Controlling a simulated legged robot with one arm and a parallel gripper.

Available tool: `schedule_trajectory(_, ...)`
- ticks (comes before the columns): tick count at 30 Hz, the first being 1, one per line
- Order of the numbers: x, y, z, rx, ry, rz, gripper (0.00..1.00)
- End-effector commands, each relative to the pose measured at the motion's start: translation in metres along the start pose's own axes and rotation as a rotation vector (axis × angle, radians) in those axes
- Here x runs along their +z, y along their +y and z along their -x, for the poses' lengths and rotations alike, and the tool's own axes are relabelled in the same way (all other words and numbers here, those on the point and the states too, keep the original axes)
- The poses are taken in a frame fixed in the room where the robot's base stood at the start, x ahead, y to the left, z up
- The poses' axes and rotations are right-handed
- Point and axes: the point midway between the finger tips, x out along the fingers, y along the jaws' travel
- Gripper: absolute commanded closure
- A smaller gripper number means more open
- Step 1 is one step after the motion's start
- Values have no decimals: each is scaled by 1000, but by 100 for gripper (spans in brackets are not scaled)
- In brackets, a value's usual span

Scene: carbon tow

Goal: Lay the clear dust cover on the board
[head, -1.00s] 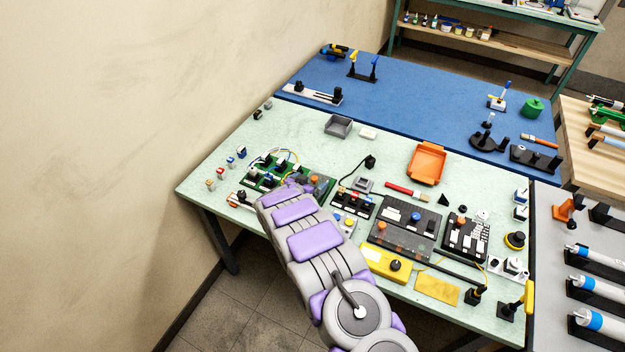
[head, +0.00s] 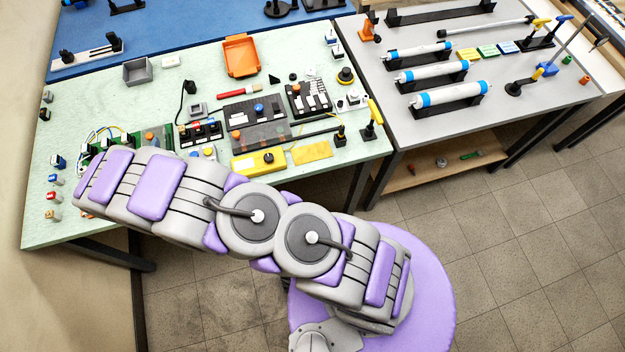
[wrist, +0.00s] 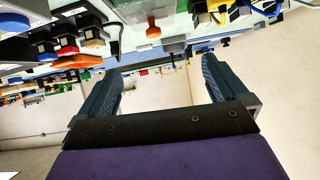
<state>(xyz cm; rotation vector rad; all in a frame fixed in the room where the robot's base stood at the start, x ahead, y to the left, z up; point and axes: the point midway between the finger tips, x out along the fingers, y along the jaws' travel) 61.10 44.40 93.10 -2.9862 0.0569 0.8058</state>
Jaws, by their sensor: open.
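The green circuit board (head: 128,139) with coloured wires lies at the left of the pale green bench, partly hidden behind my arm. A see-through dark panel with an orange knob (head: 235,135) lies at the bench's middle; I cannot tell for sure that it is the clear dust cover. My gripper (wrist: 162,66) is open in the wrist view, with nothing between its two fingers. In the head view my arm reaches left along the bench's front, and the gripper itself is hidden.
An orange tray (head: 240,57) and a grey bin (head: 137,72) stand at the back of the bench. A yellow box (head: 258,161) lies near the front edge. The grey table (head: 490,75) at the right holds several blue-white cylinders. Floor is free at the lower right.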

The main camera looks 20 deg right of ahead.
Motion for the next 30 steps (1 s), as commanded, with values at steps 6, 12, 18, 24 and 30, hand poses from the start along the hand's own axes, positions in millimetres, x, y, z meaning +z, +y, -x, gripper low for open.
schedule_trajectory(6, -80, 10, 16, -153, -78, -48, 0)
schedule_trajectory(12, -134, 36, 50, -281, -182, -59, 0)
schedule_trajectory(18, -165, 80, 98, -370, -308, -42, 0)
schedule_trajectory(24, -174, 139, 156, -405, -449, -10, 0)
schedule_trajectory(30, -163, 209, 226, -392, -609, 28, 0)
